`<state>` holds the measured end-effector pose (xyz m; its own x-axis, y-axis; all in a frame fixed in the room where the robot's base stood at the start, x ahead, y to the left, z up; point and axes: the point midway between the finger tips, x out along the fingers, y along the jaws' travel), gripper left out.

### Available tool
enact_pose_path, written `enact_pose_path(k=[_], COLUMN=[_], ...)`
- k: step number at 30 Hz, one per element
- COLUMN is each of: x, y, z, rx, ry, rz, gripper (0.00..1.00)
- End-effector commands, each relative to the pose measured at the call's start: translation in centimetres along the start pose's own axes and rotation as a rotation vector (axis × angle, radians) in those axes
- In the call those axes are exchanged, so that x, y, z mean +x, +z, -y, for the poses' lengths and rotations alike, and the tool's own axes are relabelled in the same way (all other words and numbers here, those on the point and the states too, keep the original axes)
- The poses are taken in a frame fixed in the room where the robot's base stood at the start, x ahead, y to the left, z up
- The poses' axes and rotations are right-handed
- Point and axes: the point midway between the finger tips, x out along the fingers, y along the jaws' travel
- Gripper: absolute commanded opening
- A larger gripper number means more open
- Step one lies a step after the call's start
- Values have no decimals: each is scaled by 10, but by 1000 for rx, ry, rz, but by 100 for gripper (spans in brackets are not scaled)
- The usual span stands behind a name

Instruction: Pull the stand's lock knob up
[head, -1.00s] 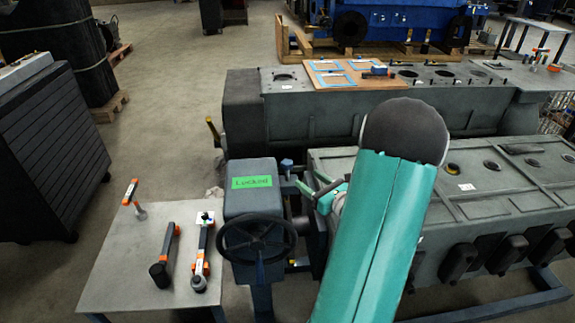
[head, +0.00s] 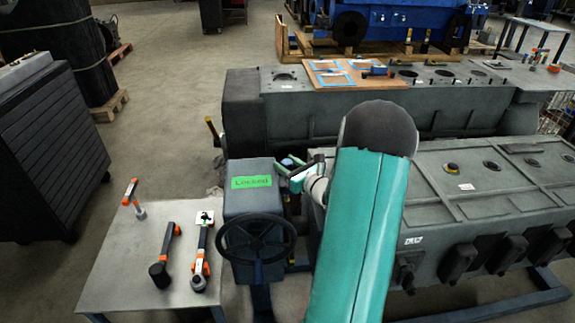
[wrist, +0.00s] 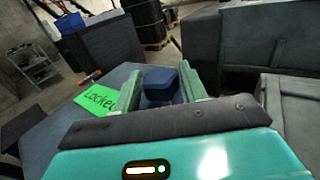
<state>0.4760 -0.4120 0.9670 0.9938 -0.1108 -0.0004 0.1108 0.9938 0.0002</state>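The stand's lock knob (wrist: 161,84) is a dark blue block in the wrist view, upright between the two green fingers of my gripper (wrist: 163,92). The fingers stand apart on either side of it, with the right finger very close; contact is not clear. In the head view my gripper (head: 291,172) is at the right side of the stand's grey gearbox (head: 243,202), and the knob is mostly hidden by it. A green label reading "Locked" (head: 251,182) lies on the gearbox top; it also shows in the wrist view (wrist: 102,98).
A black handwheel (head: 257,239) is on the gearbox front. A table (head: 125,260) with tools stands at the left. Grey engine blocks (head: 480,210) lie to the right and behind (head: 310,110). Open floor is at the back left.

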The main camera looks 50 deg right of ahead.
Motion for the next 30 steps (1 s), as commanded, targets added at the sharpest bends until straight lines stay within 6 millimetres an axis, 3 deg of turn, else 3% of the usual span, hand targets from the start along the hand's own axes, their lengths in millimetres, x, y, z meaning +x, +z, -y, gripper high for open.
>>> enact_pose_path(k=[1, 6, 11, 19, 28, 29, 30], x=[0, 0, 0, 0, 0, 0, 0], y=[0, 0, 4, 37, 42, 42, 42], z=[0, 0, 0, 0, 0, 0, 0], rx=[0, 0, -2, -3, -2, -3, -3], ry=[0, 0, 0, 0, 0, 0, 0], rz=[0, 0, 1, 2, 5, 6, 6], gripper=[32, 0, 0, 0, 0, 38, 46])
